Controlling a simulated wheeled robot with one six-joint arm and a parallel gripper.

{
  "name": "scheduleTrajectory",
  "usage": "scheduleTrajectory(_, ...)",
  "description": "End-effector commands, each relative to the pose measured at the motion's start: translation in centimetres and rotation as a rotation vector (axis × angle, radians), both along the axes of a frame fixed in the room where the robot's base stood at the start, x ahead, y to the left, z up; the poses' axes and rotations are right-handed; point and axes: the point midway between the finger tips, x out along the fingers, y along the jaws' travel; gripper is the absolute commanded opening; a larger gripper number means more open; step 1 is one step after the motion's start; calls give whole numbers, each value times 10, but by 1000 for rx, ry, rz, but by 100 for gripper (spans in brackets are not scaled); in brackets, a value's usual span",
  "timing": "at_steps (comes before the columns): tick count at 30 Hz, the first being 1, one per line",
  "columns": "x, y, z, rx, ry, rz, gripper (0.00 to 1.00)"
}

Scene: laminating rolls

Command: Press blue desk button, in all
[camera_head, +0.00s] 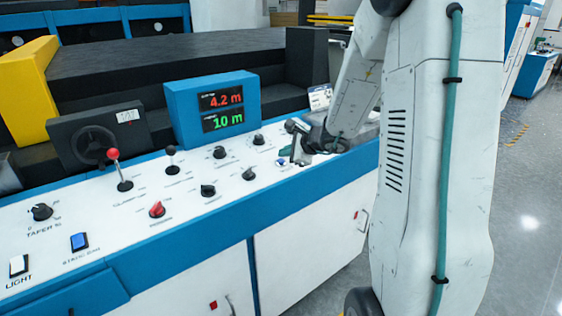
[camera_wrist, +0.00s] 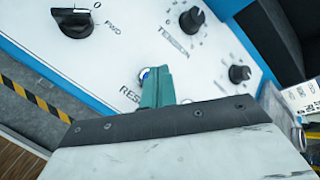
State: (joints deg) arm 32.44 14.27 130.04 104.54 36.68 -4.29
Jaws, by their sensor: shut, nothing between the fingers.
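A small round blue button (camera_head: 282,162) sits on the white sloped top of the control desk (camera_head: 120,222), near its right end. It also shows in the wrist view (camera_wrist: 145,72), beside a label that starts with "RES" and is partly hidden. My gripper (camera_head: 290,151) is shut and empty, with its green fingers pointing down at the desk close to the button. In the wrist view the fingertips (camera_wrist: 157,71) overlap the button's right side and hide part of it. I cannot tell whether they touch it.
Black knobs (camera_head: 220,153) stand left of my gripper. A red knob (camera_head: 157,209), a red-topped lever (camera_head: 114,155) and a blue rocker switch (camera_head: 79,241) are farther left. A blue display box (camera_head: 212,103) rises behind the desk top, reading 4.2 m and 10 m.

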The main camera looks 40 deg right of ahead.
Motion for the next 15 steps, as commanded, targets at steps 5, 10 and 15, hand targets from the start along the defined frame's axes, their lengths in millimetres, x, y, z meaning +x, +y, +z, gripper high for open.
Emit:
scheduleTrajectory(5, 1, 0, -6, 2, 1, -1, 0)
scheduleTrajectory(10, 1, 0, -7, 0, 0, 0, 0)
scheduleTrajectory(15, 1, 0, -8, 0, 0, 0, 0)
